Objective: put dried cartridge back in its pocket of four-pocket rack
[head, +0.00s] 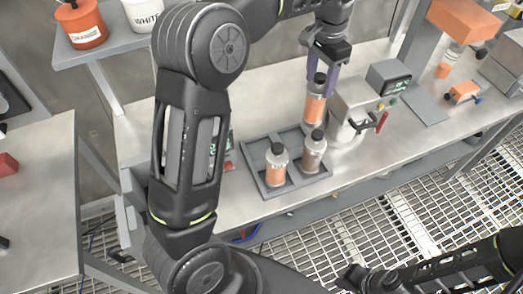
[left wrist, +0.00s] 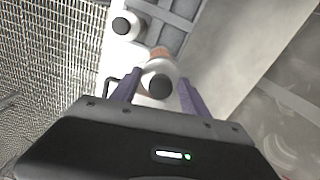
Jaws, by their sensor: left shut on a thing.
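My left gripper (head: 322,72) points down with its purple fingers shut on an orange cartridge (head: 315,108) with a black cap, held upright. In the left wrist view the cartridge's cap (left wrist: 158,85) shows between the fingers (left wrist: 157,92). The grey four-pocket rack (head: 248,148) lies on the bench. An orange cartridge (head: 276,168) and a brownish one (head: 312,158) stand in its front pockets. The held cartridge is near the rack's back right corner; I cannot tell how high its base is. My right gripper (head: 362,279) is low at the right, over the floor grating, its jaws unclear.
A grey machine (head: 352,100) with a red-handled lever stands close to the right of the held cartridge. A display box (head: 388,76) is behind it. Orange items lie farther right. My left arm hides part of the bench left of the rack. The bench behind the rack is clear.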

